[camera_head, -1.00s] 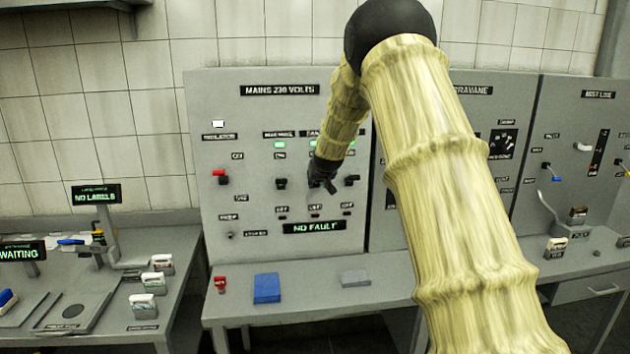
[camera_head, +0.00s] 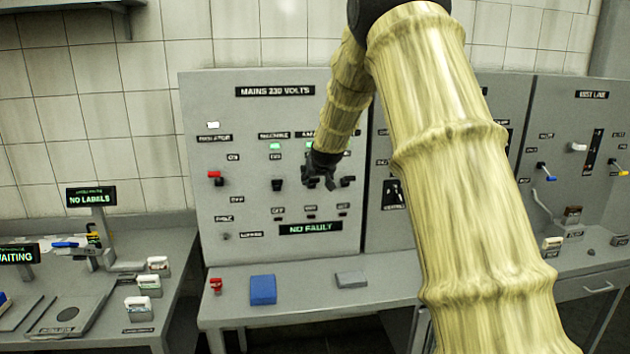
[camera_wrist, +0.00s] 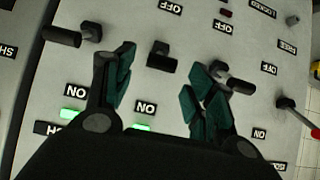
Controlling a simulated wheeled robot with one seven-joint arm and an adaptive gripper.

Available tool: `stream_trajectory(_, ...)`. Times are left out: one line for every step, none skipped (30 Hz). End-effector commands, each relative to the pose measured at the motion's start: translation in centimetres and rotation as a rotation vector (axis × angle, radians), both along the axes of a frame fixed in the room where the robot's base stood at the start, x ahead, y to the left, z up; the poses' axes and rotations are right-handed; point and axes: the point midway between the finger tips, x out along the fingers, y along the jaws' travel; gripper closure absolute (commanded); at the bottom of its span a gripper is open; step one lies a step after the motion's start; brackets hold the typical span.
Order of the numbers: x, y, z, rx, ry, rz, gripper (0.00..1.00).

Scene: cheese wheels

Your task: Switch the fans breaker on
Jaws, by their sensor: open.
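The mains panel (camera_head: 250,110) carries a row of black breaker levers, with ON labels above and OFF labels below. My gripper (camera_head: 320,182) is open in front of the middle lever, which it hides in the head view. In the wrist view, where the panel appears upside down, my gripper (camera_wrist: 160,82) has its green-padded fingers on either side of this middle lever (camera_wrist: 160,57).
A red-handled isolator (camera_head: 216,177) sits left of the breakers. A blue block (camera_head: 263,289) and a grey block (camera_head: 351,279) lie on the bench below.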

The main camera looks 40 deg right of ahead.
Motion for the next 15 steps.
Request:
stream_trajectory(-0.6, 0.4, 0.6, 0.000, -0.001, 0.000, 0.45)
stream_trajectory(-1.0, 0.6, 0.9, 0.000, -0.001, 0.000, 0.45)
stream_trajectory(-1.4, 0.8, 1.3, 0.000, -0.001, 0.000, 0.45)
stream_trajectory(-1.8, 1.0, 1.6, -0.001, 0.000, 0.001, 0.45)
stream_trajectory(-2.1, 1.1, 1.9, 0.000, -0.001, 0.000, 0.45)
stream_trajectory(-2.5, 1.3, 2.2, 0.000, -0.001, 0.000, 0.45)
stream_trajectory(-2.8, 1.5, 2.4, 0.000, 0.000, 0.000, 0.45)
stream_trajectory(-3.1, 1.6, 2.7, 0.000, 0.000, 0.000, 0.45)
stream_trajectory(-3.5, 1.8, 3.0, 0.000, 0.000, 0.000, 0.45)
stream_trajectory(-3.7, 1.9, 3.2, 0.000, 0.000, 0.000, 0.45)
stream_trajectory(-3.9, 2.0, 3.3, -0.001, 0.000, -0.001, 0.45)
stream_trajectory(-4.1, 2.2, 3.5, 0.000, 0.000, 0.000, 0.45)
stream_trajectory(-4.3, 2.2, 3.7, 0.000, 0.000, 0.000, 0.45)
stream_trajectory(-4.4, 2.3, 3.8, 0.000, 0.000, 0.000, 0.45)
stream_trajectory(-4.6, 2.4, 3.9, 0.000, 0.000, 0.000, 0.45)
